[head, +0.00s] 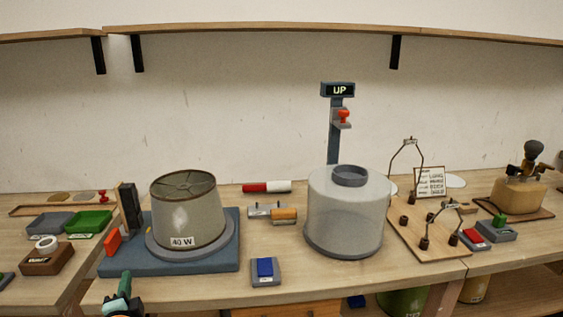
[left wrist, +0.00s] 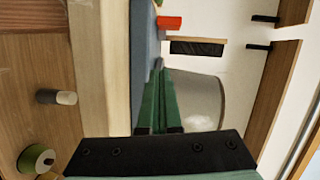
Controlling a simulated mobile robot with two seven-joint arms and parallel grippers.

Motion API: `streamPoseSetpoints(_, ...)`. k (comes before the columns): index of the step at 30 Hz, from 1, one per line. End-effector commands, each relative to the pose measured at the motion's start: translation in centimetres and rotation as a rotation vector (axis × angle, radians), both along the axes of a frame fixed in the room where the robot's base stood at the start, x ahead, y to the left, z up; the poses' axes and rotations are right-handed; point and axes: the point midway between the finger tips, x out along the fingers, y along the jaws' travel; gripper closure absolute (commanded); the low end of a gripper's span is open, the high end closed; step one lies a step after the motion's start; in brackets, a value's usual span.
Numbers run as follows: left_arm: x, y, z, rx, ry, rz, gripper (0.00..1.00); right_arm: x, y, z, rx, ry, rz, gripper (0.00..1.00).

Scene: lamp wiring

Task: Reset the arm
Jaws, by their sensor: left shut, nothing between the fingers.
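My left gripper (head: 122,296) shows at the bottom left of the head view, low in front of the blue base (head: 190,262). In the left wrist view its green fingers (left wrist: 160,82) lie together with nothing between them. A lampshade labelled "40 W" (head: 186,215) sits on the blue base; part of it shows past the fingers in the left wrist view (left wrist: 200,104). A dark upright panel (head: 130,209) and a red piece (head: 113,241) stand at the base's left side. My right gripper is not in view.
A large pale drum (head: 346,215) stands mid-table before a post with an "UP" sign (head: 338,90) and red knob (head: 344,116). A blue switch (head: 265,271) lies near the front edge. A wired board (head: 425,240) is at right, green (head: 88,222) and grey trays at left.

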Motion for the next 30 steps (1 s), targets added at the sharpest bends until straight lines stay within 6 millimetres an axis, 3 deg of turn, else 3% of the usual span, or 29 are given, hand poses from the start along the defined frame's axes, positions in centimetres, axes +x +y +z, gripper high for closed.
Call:
streamPoseSetpoints(6, -9.4, -5.6, -8.0, -0.549, 0.181, 0.118, 1.0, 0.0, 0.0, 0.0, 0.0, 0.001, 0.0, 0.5)
streamPoseSetpoints(10, -15.5, -9.8, -11.2, -0.823, 0.327, 0.207, 1.0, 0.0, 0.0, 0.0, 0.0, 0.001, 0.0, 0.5)
streamPoseSetpoints(16, -22.4, -14.5, -13.1, -1.06, 0.508, 0.317, 1.0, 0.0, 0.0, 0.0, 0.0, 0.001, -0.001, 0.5)
streamPoseSetpoints(24, -30.2, -19.3, -13.3, -1.247, 0.722, 0.442, 1.0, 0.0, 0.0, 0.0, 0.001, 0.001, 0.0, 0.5)
streamPoseSetpoints(30, -28.0, -19.9, -13.2, -1.274, 0.656, 0.368, 1.0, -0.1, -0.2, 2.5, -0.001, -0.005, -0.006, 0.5)
